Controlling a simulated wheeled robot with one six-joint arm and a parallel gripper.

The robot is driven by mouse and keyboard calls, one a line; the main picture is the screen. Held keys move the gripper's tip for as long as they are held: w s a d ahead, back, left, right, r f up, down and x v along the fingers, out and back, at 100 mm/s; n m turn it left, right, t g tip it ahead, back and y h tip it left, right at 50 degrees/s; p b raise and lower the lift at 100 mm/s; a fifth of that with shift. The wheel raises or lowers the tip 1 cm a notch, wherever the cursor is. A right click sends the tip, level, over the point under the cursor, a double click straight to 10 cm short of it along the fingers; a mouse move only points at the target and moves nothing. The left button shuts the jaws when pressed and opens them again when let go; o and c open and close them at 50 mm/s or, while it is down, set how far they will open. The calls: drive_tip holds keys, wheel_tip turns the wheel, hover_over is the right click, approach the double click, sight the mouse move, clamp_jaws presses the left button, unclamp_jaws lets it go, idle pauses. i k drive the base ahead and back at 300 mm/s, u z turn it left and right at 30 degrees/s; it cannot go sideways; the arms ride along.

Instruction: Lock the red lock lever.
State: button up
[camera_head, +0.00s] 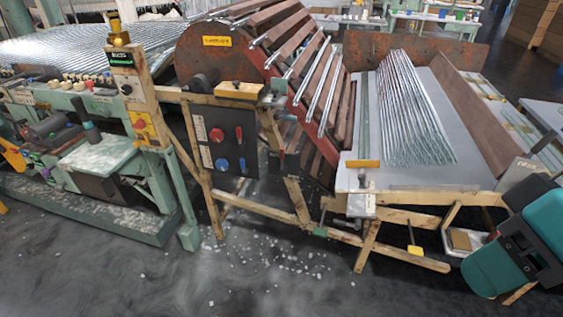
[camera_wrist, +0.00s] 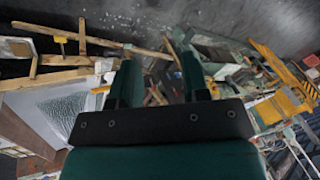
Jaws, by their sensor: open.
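A dark control panel (camera_head: 228,125) hangs on the wooden frame below the drum in the head view. It carries a red knob (camera_head: 216,135) at upper left and a narrow red lever (camera_head: 239,137) at upper right, with blue controls (camera_head: 222,165) below. I cannot tell from the picture which red part is the lock lever or how it is set. My gripper (camera_wrist: 158,65) shows in the wrist view with two fingers apart and nothing between them. My teal arm is at the lower right of the head view, well away from the panel.
A rusty drum with slats (camera_head: 270,60) stands above the panel. A grey table (camera_head: 360,180) with glass tubes is to its right. A green machine (camera_head: 100,155) stands left. Wooden beams (camera_head: 395,258) run low at front. The floor (camera_head: 270,285) in front is open, with scattered shards.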

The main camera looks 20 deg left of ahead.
sight(282, 149)
drive_tip(key=k, duration=0.6)
drive_tip(key=u, duration=0.9)
drive_tip(key=i, duration=1.45)
drive_tip(key=z, duration=0.3)
